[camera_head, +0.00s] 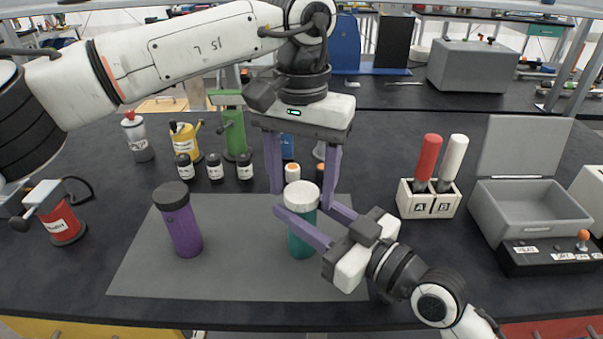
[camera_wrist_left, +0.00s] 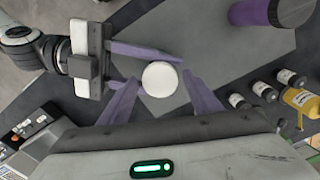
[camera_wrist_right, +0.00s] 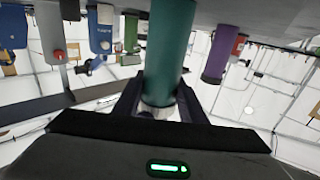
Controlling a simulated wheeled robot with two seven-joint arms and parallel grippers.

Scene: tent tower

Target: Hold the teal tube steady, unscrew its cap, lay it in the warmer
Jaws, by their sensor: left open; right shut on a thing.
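The teal tube (camera_head: 301,240) stands upright on the grey mat (camera_head: 140,270), with its white cap (camera_head: 301,192) on top. My right gripper (camera_head: 303,212) is shut on the tube's upper part, just below the cap; the right wrist view shows the teal tube (camera_wrist_right: 170,50) between its fingers. My left gripper (camera_head: 302,190) points down from above, open. In the left wrist view the white cap (camera_wrist_left: 160,78) lies between its spread fingers, with gaps beside it. The warmer (camera_head: 528,215) is the grey box at right, its lid (camera_head: 525,147) raised.
A purple tube (camera_head: 181,225) with a dark cap stands left on the mat. A holder (camera_head: 430,204) marked A and B, with red and white handles, stands between mat and warmer. Several jars and bottles stand behind the mat.

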